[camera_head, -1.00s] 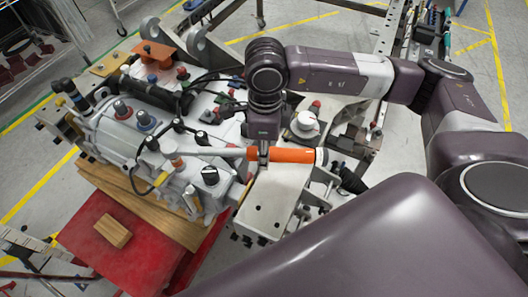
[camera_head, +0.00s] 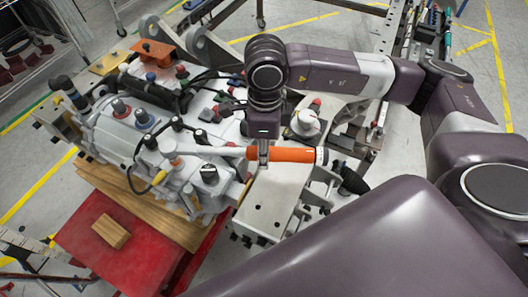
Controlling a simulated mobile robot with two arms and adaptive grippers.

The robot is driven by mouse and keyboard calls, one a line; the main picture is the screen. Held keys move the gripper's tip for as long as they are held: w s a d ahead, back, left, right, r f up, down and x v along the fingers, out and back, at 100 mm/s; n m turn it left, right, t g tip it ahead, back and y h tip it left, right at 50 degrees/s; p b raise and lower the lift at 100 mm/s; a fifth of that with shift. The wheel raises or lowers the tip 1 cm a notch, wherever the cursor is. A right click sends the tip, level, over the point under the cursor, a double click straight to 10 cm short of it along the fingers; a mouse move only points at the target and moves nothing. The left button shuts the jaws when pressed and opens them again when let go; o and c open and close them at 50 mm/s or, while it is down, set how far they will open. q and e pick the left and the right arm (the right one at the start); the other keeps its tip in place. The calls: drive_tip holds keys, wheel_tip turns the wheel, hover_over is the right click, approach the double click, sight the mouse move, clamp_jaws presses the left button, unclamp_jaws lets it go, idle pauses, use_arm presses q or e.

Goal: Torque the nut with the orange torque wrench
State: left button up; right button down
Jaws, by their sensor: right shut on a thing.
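The orange torque wrench (camera_head: 298,155) lies about level across the middle of the head view. Its grey shaft (camera_head: 215,150) runs left to a head (camera_head: 170,150) over the grey chassis assembly (camera_head: 120,125). The nut is hidden or too small to tell. My right gripper (camera_head: 264,158) points down and is shut on the wrench at the left end of the orange handle. My left gripper does not show.
A red platform (camera_head: 85,235) with wooden boards and a small wood block (camera_head: 111,231) stands at the lower left. A pale metal bracket (camera_head: 268,205) lies just below the handle. Hoses and colored caps crowd the chassis. Grey floor with yellow lines shows around.

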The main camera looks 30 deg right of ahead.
drive_tip(key=shift+s, duration=0.1)
drive_tip(key=shift+s+a+m, duration=0.3)
drive_tip(key=shift+s+a, duration=0.1)
drive_tip(key=shift+s, duration=0.2)
drive_tip(key=shift+s+a, duration=0.1)
drive_tip(key=shift+s, duration=0.05)
idle(0.3)
drive_tip(key=shift+s+a+m+b, duration=0.3)
drive_tip(key=shift+s+a+m, duration=0.1)
drive_tip(key=shift+s, duration=0.1)
idle(0.5)
drive_tip(key=shift+a+r+p, duration=0.1)
drive_tip(key=shift+r+p, duration=0.45)
drive_tip(key=shift+r, duration=0.6)
idle(0.4)
wheel_tip(320, 180, up, 5)
drive_tip(key=shift+f+p, duration=0.1)
drive_tip(key=shift+p, duration=1.05)
